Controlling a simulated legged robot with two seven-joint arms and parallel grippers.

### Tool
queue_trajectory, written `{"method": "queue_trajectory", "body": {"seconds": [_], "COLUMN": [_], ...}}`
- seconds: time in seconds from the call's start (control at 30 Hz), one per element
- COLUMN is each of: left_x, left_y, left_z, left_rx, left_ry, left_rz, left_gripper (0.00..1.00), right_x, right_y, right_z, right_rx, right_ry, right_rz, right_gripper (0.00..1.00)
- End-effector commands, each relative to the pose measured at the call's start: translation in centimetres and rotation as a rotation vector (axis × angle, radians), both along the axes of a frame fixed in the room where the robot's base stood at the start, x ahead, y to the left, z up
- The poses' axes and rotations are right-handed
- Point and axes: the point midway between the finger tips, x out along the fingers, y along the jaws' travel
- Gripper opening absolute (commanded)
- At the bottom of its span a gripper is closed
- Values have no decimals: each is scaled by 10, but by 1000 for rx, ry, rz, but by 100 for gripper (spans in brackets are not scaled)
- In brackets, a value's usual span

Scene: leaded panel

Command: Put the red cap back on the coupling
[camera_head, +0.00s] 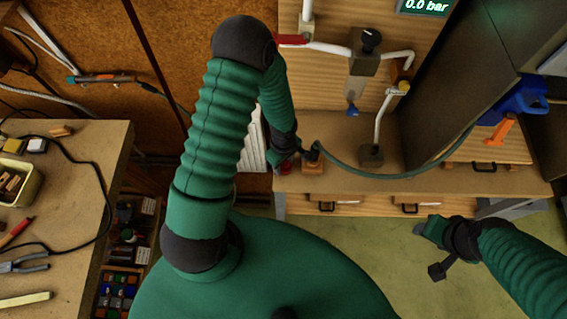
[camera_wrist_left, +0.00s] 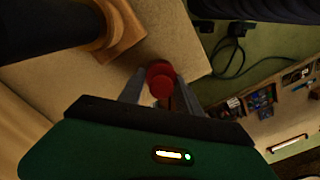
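The red cap (camera_wrist_left: 160,78) sits between the fingertips of my left gripper (camera_wrist_left: 161,86) in the left wrist view, with a finger against each side. In the head view, a small red part of the cap (camera_head: 284,169) shows below my left gripper (camera_head: 290,160), at the bench's front left edge. The dark coupling (camera_head: 313,153) at the hose end stands on a small orange-brown block (camera_head: 313,167), just right of that gripper. The cap is apart from it. My right gripper (camera_head: 428,250) is empty, its fingers apart, in front of the bench.
A green hose (camera_head: 400,176) curves across the bench (camera_head: 345,187) to the coupling. Pipes with valves (camera_head: 365,60) rise behind it, and a dark panel (camera_head: 455,80) stands at right. A side table (camera_head: 75,210) with tools is at left.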

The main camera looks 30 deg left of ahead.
Motion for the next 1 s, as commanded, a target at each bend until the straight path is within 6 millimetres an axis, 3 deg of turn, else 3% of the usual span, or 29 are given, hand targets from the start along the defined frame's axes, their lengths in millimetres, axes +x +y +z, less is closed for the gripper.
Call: {"method": "queue_trajectory", "body": {"seconds": [0.03,0.3,0.63,0.87,1.0], "left_x": [0,0,1,1,-30], "left_y": [-1,0,1,1,-2], "left_z": [0,0,5,33,34], "left_rx": [1,-1,-2,1,2], "left_ry": [0,0,-1,-5,1], "left_rz": [-1,-1,0,2,-3], "left_gripper": [32,0,0,0,0], "right_x": [0,0,0,0,0], "right_y": [0,0,0,0,0], "right_z": [0,0,-2,-8,-22], "right_rx": [0,0,0,0,0], "right_ry": [0,0,0,0,0], "right_rz": [0,-1,-1,0,-1], "right_gripper": [52,52,52,52,52]}}
